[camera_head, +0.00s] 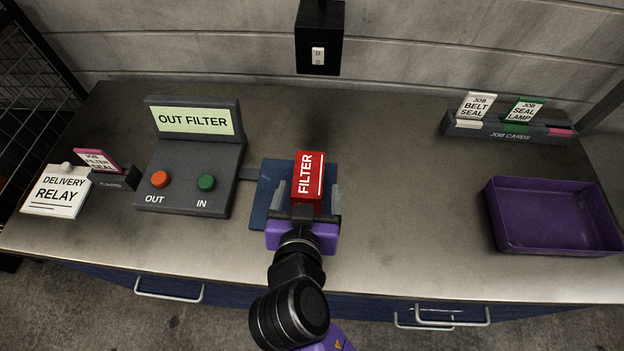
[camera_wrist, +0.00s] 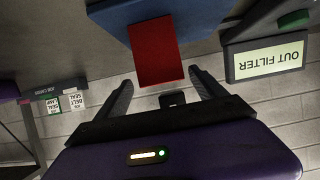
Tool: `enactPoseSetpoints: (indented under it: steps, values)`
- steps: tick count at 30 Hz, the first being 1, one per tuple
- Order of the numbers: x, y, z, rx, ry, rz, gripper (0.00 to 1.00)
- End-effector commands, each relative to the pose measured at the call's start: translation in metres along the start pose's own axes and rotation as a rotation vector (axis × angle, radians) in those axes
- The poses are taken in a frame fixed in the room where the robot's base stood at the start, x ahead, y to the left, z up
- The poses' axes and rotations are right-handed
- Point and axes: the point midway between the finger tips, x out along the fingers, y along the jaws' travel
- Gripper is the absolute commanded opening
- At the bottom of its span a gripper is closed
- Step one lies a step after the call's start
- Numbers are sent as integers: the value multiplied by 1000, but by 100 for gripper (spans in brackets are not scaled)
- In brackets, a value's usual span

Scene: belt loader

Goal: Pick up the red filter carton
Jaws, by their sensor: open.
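The red filter carton (camera_head: 308,176) stands on a blue pad (camera_head: 264,196) in the middle of the bench, its white FILTER label facing up. My gripper (camera_head: 308,196) is open, its two grey fingers on either side of the carton's near part in the head view. In the wrist view the carton (camera_wrist: 158,52) lies ahead of and between the open fingertips (camera_wrist: 160,78), against the blue pad (camera_wrist: 200,18). I cannot tell whether either finger touches it.
A control box (camera_head: 193,160) reading OUT FILTER, with orange and green buttons, stands left of the pad. A purple tray (camera_head: 545,215) sits empty at the right. A job card rack (camera_head: 508,132) stands at the back right. Bare bench lies between pad and tray.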

Motion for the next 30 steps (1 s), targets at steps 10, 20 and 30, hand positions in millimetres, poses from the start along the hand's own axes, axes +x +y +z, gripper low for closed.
enactPoseSetpoints:
  steps: [10, 20, 30]
  values:
    - [44, -2, -1, -1, -1, 1, 80]
    - [54, -2, 1, 0, -1, -1, 80]
    - [54, -2, 1, 0, -1, -1, 19]
